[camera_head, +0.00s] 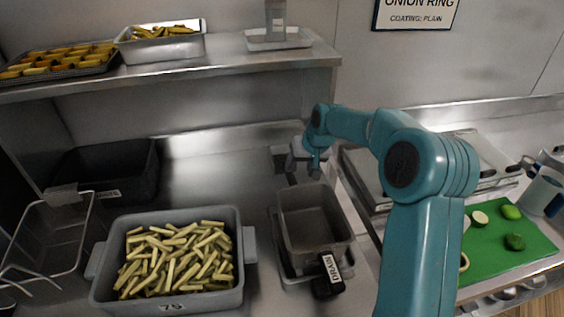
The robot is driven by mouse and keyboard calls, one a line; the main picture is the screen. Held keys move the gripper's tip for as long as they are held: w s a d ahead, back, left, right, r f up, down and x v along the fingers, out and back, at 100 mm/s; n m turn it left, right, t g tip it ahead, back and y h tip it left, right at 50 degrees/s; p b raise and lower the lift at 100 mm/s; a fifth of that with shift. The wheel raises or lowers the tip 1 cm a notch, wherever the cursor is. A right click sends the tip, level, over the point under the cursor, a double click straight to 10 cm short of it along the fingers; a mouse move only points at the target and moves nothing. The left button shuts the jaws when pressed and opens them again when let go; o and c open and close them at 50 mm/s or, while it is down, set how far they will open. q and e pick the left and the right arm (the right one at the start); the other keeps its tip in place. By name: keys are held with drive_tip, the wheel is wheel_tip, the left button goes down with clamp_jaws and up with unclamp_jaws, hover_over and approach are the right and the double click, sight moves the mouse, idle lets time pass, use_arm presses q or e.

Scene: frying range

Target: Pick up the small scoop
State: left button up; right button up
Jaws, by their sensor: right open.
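My right arm comes in from the lower right and reaches over the steel counter. My right gripper (314,163) is open at the back of the counter, behind the grey drain pan (313,222). A small grey piece (282,158) with a dark part shows just left of the gripper. It may belong to the small scoop, but the gripper partly covers this area and I cannot tell. I cannot tell whether the gripper touches it. My left gripper is not in view.
A grey tub (246,228) of cut fries stands at the front left, beside a wire basket (62,232) and a dark bin (104,172). A shelf (225,58) with trays overhangs the back. A green board (500,245) with cut vegetables lies right of my arm.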

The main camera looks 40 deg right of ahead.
sight(293, 178)
drive_tip(key=x, duration=0.5)
drive_tip(key=shift+s+d+p, duration=0.1)
drive_tip(key=shift+p, duration=0.3)
drive_tip(key=shift+f, duration=0.45)
drive_tip(key=p+x, duration=0.1)
drive_tip(key=x, duration=0.1)
drive_tip(key=p+x, duration=0.1)
drive_tip(key=x, duration=0.2)
drive_tip(key=shift+d, duration=0.25)
drive_tip(key=shift+a, duration=0.1)
drive_tip(key=shift+a+r, duration=0.1)
drive_tip(key=shift+c, duration=0.3)
clamp_jaws()
